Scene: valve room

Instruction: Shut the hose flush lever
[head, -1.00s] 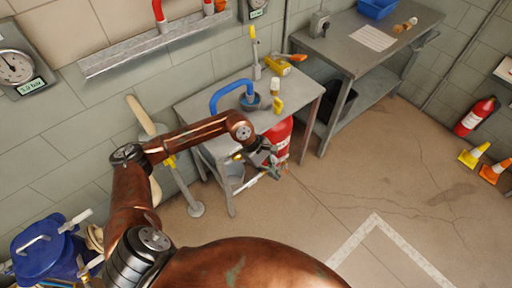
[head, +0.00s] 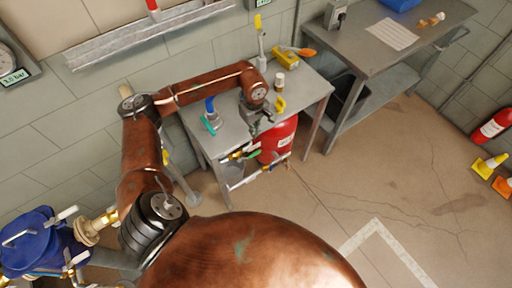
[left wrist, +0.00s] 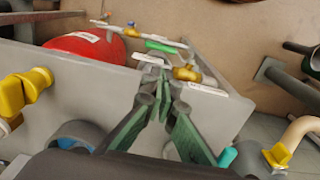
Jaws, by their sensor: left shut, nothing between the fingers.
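My left gripper (head: 256,130) is shut and empty, pointing down at the front edge of the metal table. In the left wrist view its fingertips (left wrist: 162,78) meet near a brass valve (left wrist: 187,73) on a pipe below the edge. A green lever (left wrist: 161,47) and a white lever (left wrist: 205,89) lie by that valve; the green lever (head: 252,154) also shows small in the head view. I cannot tell which lever is the hose flush one. I see no clear contact between fingers and levers. My right gripper is not in view.
A red cylinder (head: 277,140) stands beside the pipework. On the table (head: 305,98) are a yellow-handled item (head: 280,104), a teal handle (head: 208,126) and a yellow block (head: 286,60).

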